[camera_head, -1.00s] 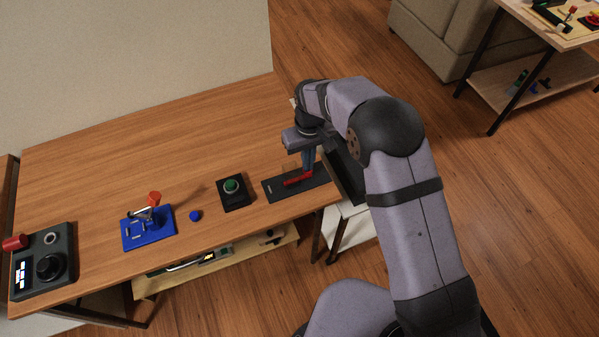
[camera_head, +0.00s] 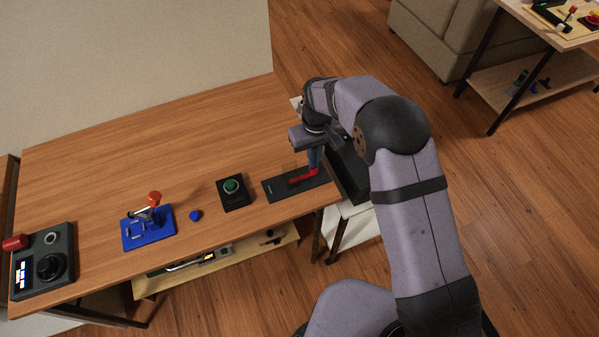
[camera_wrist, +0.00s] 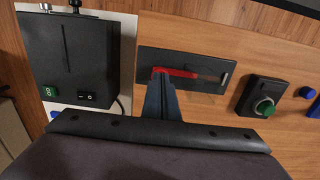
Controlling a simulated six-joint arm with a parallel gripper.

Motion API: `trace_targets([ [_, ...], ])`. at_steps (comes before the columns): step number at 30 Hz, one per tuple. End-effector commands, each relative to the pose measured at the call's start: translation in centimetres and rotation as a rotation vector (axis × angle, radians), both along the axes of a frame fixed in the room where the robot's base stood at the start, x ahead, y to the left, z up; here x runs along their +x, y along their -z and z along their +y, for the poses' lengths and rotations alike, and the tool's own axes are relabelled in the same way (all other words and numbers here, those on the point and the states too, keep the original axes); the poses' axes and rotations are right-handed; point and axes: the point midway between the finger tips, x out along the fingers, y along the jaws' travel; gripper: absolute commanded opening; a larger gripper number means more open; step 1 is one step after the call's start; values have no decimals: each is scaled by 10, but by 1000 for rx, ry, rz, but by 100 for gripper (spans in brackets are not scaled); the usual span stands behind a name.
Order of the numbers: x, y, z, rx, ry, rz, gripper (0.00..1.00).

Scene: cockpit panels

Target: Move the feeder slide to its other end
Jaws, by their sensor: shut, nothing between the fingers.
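The feeder slide is a dark rectangular plate (camera_head: 277,189) with a red slider (camera_head: 303,178), near the right end of the wooden table. The red slider sits toward the plate's right end in the head view. In the wrist view, the slider (camera_wrist: 178,72) lies at the left part of the plate (camera_wrist: 151,55), with bare slot to its right. My gripper (camera_head: 314,169) points down at the slider's right end in the head view. In the wrist view, my gripper (camera_wrist: 161,78) is shut, its fingertips at the slider's left end, seemingly touching it; the exact contact is hidden.
A green button box (camera_head: 235,193), a small blue knob (camera_head: 195,215), a blue lever panel (camera_head: 149,229) and a dark dial panel (camera_head: 42,262) stand to the left. A black box with switches (camera_wrist: 70,60) is beside the plate. The table's back is clear.

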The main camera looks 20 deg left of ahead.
Motion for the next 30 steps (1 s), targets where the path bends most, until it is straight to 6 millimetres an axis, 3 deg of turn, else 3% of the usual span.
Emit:
trace_targets([
  [30,11,3,-15,-6,0,6,0],
])
